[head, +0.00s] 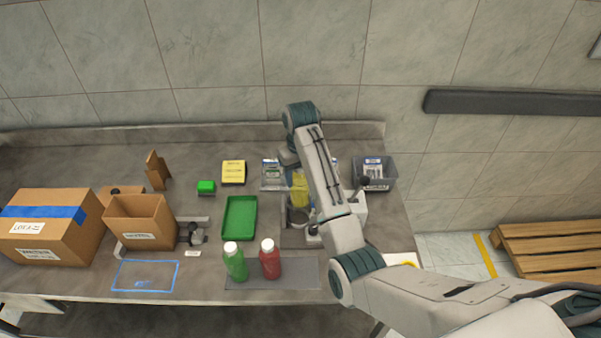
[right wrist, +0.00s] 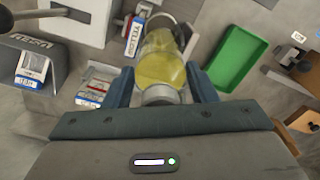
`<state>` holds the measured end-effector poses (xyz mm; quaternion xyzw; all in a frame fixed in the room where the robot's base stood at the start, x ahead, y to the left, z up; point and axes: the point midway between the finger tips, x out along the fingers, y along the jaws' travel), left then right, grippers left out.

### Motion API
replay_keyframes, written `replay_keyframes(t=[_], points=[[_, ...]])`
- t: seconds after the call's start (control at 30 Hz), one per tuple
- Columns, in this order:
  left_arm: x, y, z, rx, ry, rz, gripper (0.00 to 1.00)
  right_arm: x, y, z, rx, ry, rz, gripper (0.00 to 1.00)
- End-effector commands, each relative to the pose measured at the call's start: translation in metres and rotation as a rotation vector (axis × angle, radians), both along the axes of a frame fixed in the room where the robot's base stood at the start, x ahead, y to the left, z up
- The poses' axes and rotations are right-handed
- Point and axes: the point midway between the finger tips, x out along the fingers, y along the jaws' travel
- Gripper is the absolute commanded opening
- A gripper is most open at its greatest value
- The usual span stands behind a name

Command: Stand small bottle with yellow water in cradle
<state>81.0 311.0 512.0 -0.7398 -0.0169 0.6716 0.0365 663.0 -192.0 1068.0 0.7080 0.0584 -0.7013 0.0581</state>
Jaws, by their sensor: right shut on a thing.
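The small bottle with yellow water (right wrist: 160,62) is between the two fingers of my right gripper (right wrist: 161,88) in the right wrist view. In the head view the yellow bottle (head: 300,192) shows beside my right forearm, below my right gripper (head: 292,172), which is partly hidden by the arm. A grey round holder (head: 297,216), possibly the cradle, shows just in front of the bottle; whether they touch is unclear. My left gripper is not in view.
A white device (head: 352,212) with a dark-knobbed lever stands right of the holder. A green tray (head: 239,218) lies to its left. Green (head: 235,262) and red (head: 270,259) bottles stand on a grey mat at the front. A grey bin (head: 375,173) stands at right; cardboard boxes (head: 140,221) at left.

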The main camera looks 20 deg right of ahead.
Motion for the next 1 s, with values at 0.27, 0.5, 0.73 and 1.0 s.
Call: replay_keyframes(t=[0.27,0.5,0.73,1.0], points=[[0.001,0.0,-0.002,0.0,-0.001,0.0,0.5,0.0,0.0,-0.013,0.0,0.0,0.0,0.06],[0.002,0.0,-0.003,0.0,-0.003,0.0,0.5,0.0,0.0,-0.02,0.0,0.0,0.0,0.06],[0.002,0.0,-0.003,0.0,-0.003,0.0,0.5,0.0,0.0,-0.019,0.0,0.0,0.0,0.06],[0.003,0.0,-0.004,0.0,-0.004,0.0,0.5,0.0,0.0,-0.029,0.0,0.0,0.0,0.06]])
